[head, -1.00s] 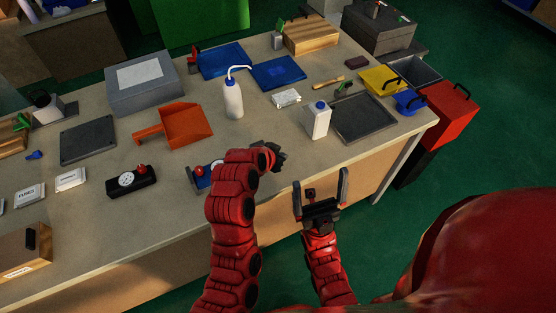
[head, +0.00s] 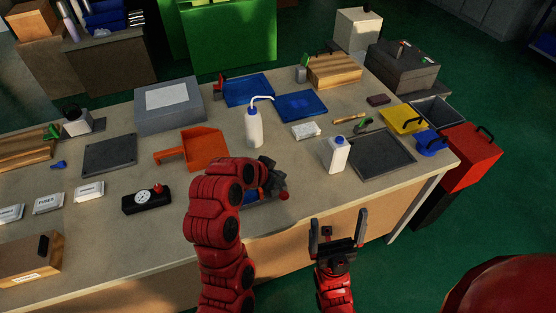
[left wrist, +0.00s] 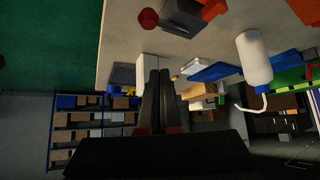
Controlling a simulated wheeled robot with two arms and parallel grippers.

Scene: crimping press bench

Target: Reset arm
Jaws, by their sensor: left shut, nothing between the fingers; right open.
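My left gripper (head: 271,176) is shut and empty above the front of the bench, in front of the white wash bottle (head: 254,127). In the left wrist view its two dark fingers (left wrist: 160,95) lie together with nothing between them. A blue device with a red knob (head: 284,196) sits on the bench under and beside it, mostly hidden by my left arm. My right gripper (head: 338,222) is open and empty, its fingers pointing up, just off the bench's front edge.
A white jug (head: 336,155) and a dark tray (head: 381,155) stand on the right of the bench (head: 300,215). An orange dustpan (head: 203,147) and a black gauge box (head: 146,201) lie left of my left arm. A red bin (head: 472,160) stands beyond the right end.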

